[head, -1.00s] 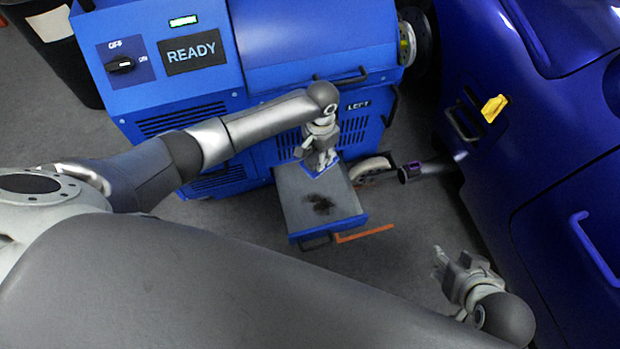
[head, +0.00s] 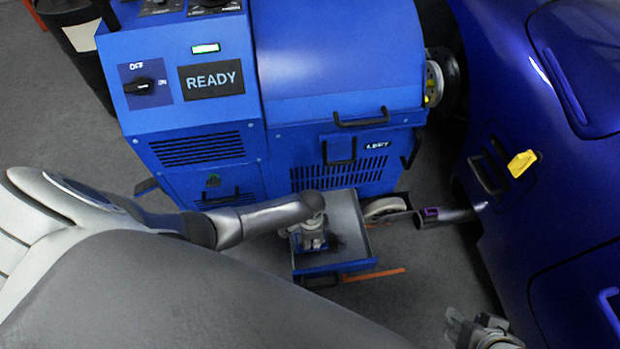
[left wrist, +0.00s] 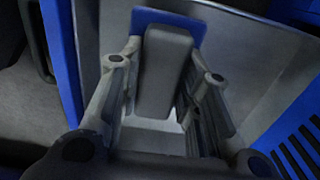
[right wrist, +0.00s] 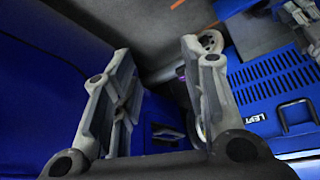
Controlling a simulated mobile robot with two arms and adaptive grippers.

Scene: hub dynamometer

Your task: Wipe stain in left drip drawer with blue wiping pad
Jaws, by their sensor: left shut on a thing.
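The left drip drawer (head: 355,222) is pulled out of the blue machine below its LEFT label. My left gripper (head: 312,243) is down inside the drawer, near its front. It is shut on the grey grip of the blue wiping pad (left wrist: 150,18), whose blue edge shows beyond the fingers in the left wrist view. Whether the pad touches the floor of the drawer is hard to tell. Part of the dark stain (head: 337,242) shows just right of the gripper; the rest is hidden. My right gripper (right wrist: 157,52) is open and empty, low at the right in the head view (head: 458,325).
The blue machine (head: 340,75) with its READY screen stands behind the drawer. A blue car (head: 560,200) with a yellow piece (head: 522,163) is at the right. A caster wheel (head: 385,207) and a tube (head: 445,216) lie right of the drawer.

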